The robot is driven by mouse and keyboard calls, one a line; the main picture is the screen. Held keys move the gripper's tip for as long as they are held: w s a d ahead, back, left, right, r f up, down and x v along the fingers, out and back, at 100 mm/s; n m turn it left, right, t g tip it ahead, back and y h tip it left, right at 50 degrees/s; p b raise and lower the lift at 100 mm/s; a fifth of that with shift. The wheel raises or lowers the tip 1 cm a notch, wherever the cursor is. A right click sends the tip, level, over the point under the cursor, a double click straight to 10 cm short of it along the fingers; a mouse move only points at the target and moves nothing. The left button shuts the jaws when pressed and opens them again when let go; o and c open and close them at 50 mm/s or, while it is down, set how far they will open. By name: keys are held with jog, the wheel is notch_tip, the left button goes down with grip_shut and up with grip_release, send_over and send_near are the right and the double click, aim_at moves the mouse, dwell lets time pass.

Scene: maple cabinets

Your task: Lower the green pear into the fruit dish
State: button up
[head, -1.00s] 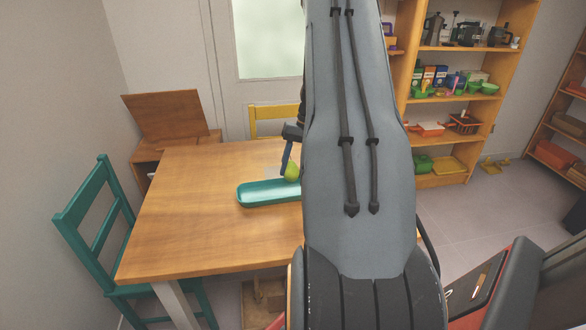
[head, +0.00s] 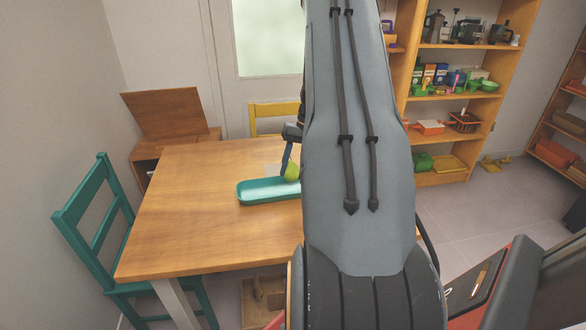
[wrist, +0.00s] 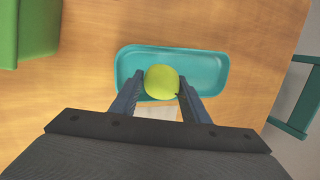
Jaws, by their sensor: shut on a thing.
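The green pear (wrist: 162,82) is held between the two fingers of my gripper (wrist: 160,92) in the wrist view. In the head view the pear (head: 292,172) shows just left of my arm, which hides part of it. The fruit dish (wrist: 208,70) is a long teal tray with rounded ends on the wooden table. In the wrist view the pear overlaps the dish's middle, towards its near edge. In the head view the dish (head: 256,194) has its right end hidden by my arm. Whether the pear touches the dish cannot be told.
A green box (wrist: 24,30) stands on the table at the wrist view's upper left. A pale flat patch (wrist: 158,112) lies beside the dish. Teal (head: 85,225) and yellow (head: 272,115) chairs stand at the table (head: 190,220), whose left part is clear.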

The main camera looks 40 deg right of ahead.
aim_at(293, 177)
jog(key=shift+f+b, duration=0.8)
jog(key=shift+f, duration=1.1)
dwell(0.9)
jog(key=o, duration=1.2)
jog(key=b+v, duration=0.1)
jog(key=v, duration=0.6)
jog(key=shift+d+r+b, duration=0.15)
jog(key=shift+r+b, duration=0.2)
jog(key=shift+r, duration=0.05)
